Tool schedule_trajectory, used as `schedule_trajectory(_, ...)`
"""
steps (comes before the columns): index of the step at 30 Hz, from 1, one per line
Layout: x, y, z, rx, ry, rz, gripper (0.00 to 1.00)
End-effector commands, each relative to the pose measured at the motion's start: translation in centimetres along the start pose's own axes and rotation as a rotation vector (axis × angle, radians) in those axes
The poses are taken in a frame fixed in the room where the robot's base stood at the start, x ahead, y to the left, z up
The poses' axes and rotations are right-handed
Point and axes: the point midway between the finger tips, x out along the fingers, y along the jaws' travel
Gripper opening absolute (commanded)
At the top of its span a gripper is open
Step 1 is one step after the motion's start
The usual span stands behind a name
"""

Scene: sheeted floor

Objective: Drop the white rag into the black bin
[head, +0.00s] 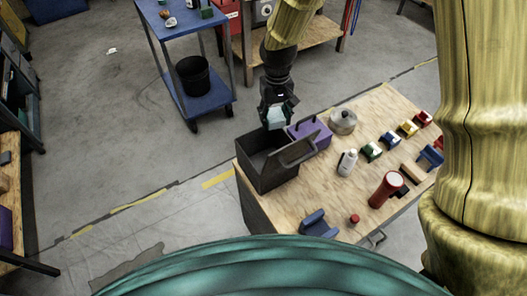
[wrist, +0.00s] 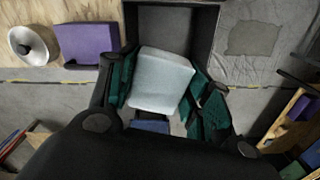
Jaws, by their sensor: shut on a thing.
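My gripper (head: 279,108) is shut on the white rag (head: 276,117), which looks pale and block-like. In the wrist view, the rag (wrist: 161,80) sits between the dark green finger pads. The rag is held in the air, near the far edge of the wooden table in the head view. A round black bin (head: 193,76) stands on the lower shelf of the blue cart, left of and beyond my gripper. I see its open top, and the rag is apart from it.
An open dark grey box (head: 262,178) sits on the table's left end, just below my gripper in the picture. A purple box (head: 312,133), a metal pot (head: 342,121), a white bottle (head: 347,162) and a red cylinder (head: 385,189) stand nearby. The blue cart (head: 212,103) has free floor to its left.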

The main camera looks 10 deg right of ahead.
Motion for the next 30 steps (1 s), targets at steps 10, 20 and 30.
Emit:
schedule_trajectory(10,2.2,-0.3,-0.3,-0.006,-0.001,0.000,0.26)
schedule_trajectory(20,5.6,-0.4,-0.3,-0.007,0.000,-0.001,0.26)
schedule_trajectory(30,6.8,-0.3,-0.3,-0.006,0.000,-0.001,0.26)
